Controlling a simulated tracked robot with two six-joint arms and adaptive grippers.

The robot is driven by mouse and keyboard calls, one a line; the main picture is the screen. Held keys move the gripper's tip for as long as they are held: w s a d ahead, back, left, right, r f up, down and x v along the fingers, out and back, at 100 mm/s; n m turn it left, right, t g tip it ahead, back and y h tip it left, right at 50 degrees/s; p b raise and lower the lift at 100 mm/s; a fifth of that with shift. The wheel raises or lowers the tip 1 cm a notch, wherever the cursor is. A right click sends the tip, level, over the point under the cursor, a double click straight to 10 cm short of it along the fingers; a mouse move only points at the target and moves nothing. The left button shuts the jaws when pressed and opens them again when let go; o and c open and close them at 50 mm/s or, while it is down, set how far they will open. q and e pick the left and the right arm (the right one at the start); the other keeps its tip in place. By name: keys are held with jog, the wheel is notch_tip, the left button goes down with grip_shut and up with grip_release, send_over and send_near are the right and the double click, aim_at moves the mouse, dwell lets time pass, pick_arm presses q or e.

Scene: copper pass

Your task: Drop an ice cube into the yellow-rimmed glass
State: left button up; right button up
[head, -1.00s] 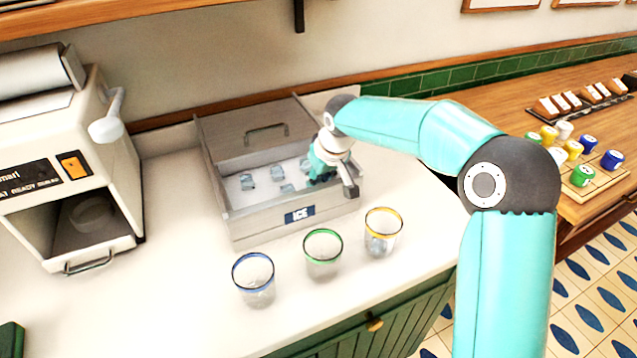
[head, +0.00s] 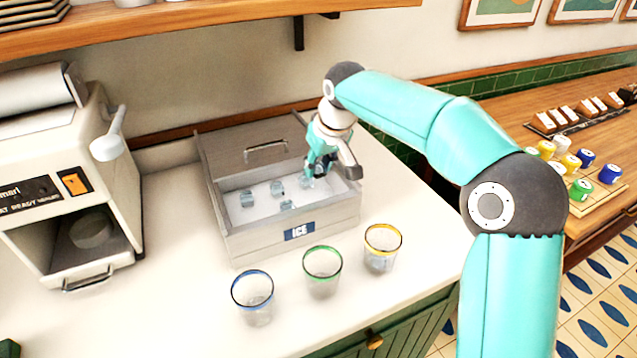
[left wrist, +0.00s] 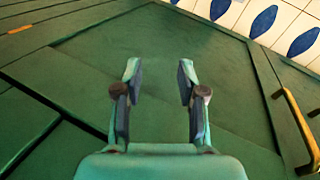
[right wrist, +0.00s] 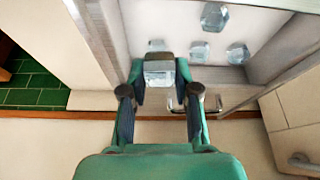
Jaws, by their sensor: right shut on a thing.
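The yellow-rimmed glass (head: 383,250) stands upright on the white counter, in front of the ice bin's right corner. The steel ice bin (head: 250,245) holds several clear ice cubes (head: 277,188). My right gripper (head: 318,170) is above the right part of the bin, pointing down. In the right wrist view it is shut on an ice cube (right wrist: 160,72), held between the fingertips over the bin. More loose cubes (right wrist: 200,50) lie on the bin floor there. My left gripper (left wrist: 157,80) is open and empty, facing a green cabinet front (left wrist: 230,90).
A green-rimmed glass (head: 322,270) and a blue-rimmed glass (head: 253,297) stand left of the yellow-rimmed one. A white machine (head: 65,190) is at the left. The bin's lid (head: 240,148) covers its back part. A wooden shelf (head: 200,22) hangs above.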

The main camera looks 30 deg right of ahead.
aim_at(319, 166)
notch_tip(319, 166, up, 12)
jog(key=p, duration=0.2)
jog(key=shift+f+p, duration=0.2)
jog(key=shift+p, duration=0.1)
